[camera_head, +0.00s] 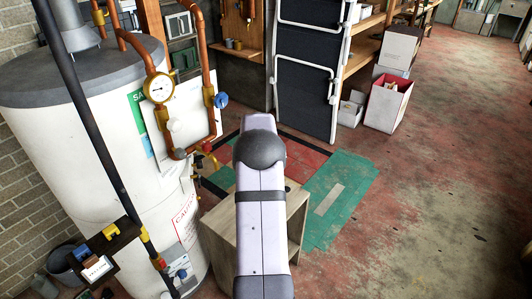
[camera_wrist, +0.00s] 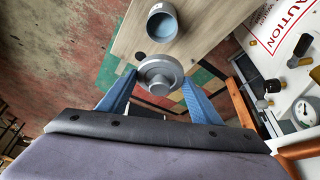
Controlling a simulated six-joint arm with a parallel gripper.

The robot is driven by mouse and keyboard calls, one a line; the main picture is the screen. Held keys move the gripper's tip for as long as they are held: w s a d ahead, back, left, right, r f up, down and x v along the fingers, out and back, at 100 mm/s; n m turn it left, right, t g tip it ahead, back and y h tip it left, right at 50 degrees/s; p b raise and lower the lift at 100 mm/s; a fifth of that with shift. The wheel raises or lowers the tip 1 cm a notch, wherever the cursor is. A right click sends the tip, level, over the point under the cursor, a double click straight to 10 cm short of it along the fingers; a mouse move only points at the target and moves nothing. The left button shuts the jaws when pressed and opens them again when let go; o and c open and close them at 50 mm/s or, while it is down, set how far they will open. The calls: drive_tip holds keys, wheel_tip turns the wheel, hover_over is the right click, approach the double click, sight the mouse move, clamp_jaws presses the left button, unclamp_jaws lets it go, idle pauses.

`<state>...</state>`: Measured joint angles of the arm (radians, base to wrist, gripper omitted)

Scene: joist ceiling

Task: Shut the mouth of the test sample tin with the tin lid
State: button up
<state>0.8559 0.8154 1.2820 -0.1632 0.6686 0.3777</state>
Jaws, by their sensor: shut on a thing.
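The test sample tin (camera_wrist: 162,24) is a small blue-grey cylinder with its open mouth facing the camera. It stands on a light wooden table (camera_wrist: 205,18) at the top of the wrist view. My gripper (camera_wrist: 155,82) has its two blue fingers shut on the grey, round, stepped tin lid (camera_wrist: 158,70). In the picture the lid is just below the tin, a small gap apart. The lid's height above the table is hard to tell. In the head view, my arm hides the gripper, tin and lid.
The wooden table (camera_head: 218,240) stands beside a white boiler (camera_head: 75,150) with copper pipes and a gauge (camera_head: 159,88). A caution sign (camera_wrist: 285,35) and pipe fittings lie to the right in the wrist view. Open floor (camera_head: 430,190) lies to the right in the head view.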

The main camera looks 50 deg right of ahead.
drive_tip(key=shift+m+g, duration=0.3)
drive_tip(key=shift+m, duration=0.5)
drive_tip(key=f, duration=0.1)
drive_tip(key=s+a+f, duration=0.1)
drive_tip(key=f, duration=0.3)
drive_tip(key=shift+s+a+f, duration=0.1)
drive_tip(key=shift+s+a, duration=0.15)
drive_tip(key=shift+a, duration=0.1)
drive_tip(key=shift+f+b, duration=2.45)
drive_tip(key=shift+f, duration=0.35)
drive_tip(key=shift+f+b, duration=0.95)
drive_tip(key=shift+f, duration=0.2)
drive_tip(key=o, duration=1.2)
drive_tip(key=shift+r, duration=0.15)
